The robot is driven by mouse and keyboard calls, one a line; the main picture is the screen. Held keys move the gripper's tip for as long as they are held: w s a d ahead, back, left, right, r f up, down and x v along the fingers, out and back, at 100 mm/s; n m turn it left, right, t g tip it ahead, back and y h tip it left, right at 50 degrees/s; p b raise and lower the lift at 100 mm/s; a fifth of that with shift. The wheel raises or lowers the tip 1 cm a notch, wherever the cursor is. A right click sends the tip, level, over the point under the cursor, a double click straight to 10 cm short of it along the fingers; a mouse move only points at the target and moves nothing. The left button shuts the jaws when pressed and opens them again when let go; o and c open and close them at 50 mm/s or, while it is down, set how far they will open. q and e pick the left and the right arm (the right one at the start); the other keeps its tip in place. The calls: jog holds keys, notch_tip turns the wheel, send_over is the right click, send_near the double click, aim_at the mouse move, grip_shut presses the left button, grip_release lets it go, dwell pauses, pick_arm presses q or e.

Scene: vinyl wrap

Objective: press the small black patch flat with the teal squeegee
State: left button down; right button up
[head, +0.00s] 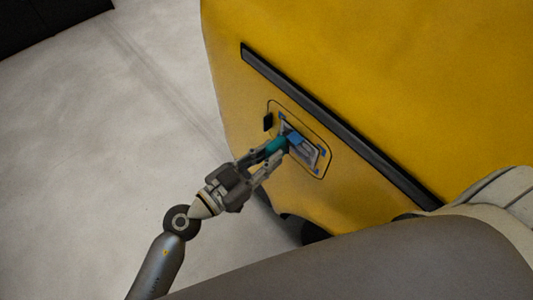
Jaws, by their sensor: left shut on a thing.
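My left gripper (267,163) reaches in from the lower left and is shut on the teal squeegee (276,146). The squeegee is held up against or very close to the yellow panel; I cannot tell whether it touches. A small black patch (268,122) sits on the panel, just above and left of the squeegee, near the left end of a thin dark rounded outline. The squeegee appears apart from the patch. My right gripper is not in view.
Inside the outline is a grey and white label (309,153) with blue pieces at its corners, partly hidden by my gripper. A long dark trim strip (335,120) runs diagonally across the yellow body (400,60). Pale floor (110,130) lies open on the left.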

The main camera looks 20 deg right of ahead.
pick_arm(q)
jog(key=shift+s+d+p, duration=0.2)
jog(key=shift+s+p, duration=0.15)
jog(key=shift+s, duration=0.2)
jog(key=shift+s+d+p, duration=0.2)
jog(key=shift+s+p, duration=0.15)
jog(key=shift+s, duration=0.15)
jog(key=shift+s+r, duration=0.1)
jog(key=shift+s+d+p, duration=0.2)
jog(key=shift+s+p, duration=0.1)
jog(key=shift+s, duration=0.2)
jog(key=shift+s+d+p, duration=0.2)
jog(key=shift+s+p, duration=0.1)
jog(key=shift+s, duration=0.15)
jog(key=shift+s, duration=0.1)
jog(key=shift+s+d+p, duration=0.35)
jog(key=shift+s+p, duration=0.2)
jog(key=shift+s, duration=0.35)
